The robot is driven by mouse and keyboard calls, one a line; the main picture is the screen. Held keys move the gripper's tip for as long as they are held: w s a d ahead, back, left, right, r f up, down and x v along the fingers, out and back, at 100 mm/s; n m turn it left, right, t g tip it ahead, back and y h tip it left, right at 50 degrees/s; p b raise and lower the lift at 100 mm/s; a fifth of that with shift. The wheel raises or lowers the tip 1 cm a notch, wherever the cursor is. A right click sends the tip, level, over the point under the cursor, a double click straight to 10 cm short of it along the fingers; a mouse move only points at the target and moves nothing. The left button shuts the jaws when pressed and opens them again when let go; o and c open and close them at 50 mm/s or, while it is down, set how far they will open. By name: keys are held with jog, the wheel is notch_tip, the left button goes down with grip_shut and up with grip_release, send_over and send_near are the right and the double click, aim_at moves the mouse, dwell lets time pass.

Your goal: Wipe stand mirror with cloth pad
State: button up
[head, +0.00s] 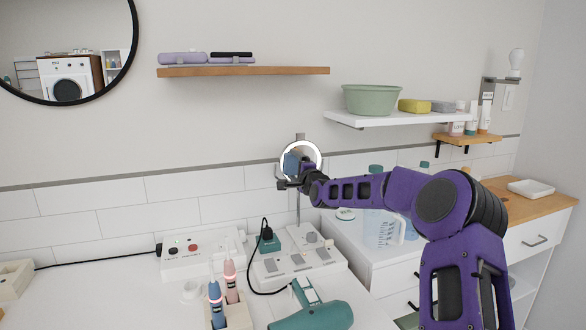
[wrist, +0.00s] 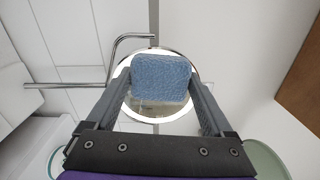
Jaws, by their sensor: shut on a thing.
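The stand mirror (head: 318,152) is a small round mirror with a bright ring rim on a thin metal post, standing on a white base unit near the wall. It also shows in the wrist view (wrist: 152,112), behind the pad. My gripper (head: 290,181) is right in front of the mirror. In the wrist view its two fingers are shut on the blue cloth pad (wrist: 161,80), one on each side. The pad covers the middle and upper part of the mirror face there. I cannot tell whether the pad touches the glass.
A teal hair dryer (head: 315,316) and a wooden holder (head: 236,316) with blue and pink handled tools stand at the counter front. A white box with buttons (head: 200,256) sits left of the mirror. A white shelf (head: 395,119) with a green basin (head: 372,100) hangs above right.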

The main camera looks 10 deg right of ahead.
jog(key=s+b, duration=0.1)
jog(key=s, duration=0.1)
jog(key=s+d+b, duration=0.1)
jog(key=s, duration=0.1)
jog(key=shift+s+f, duration=0.1)
jog(key=shift+s, duration=0.25)
jog(key=shift+s, duration=0.1)
jog(key=s, duration=0.3)
jog(key=shift+d, duration=0.3)
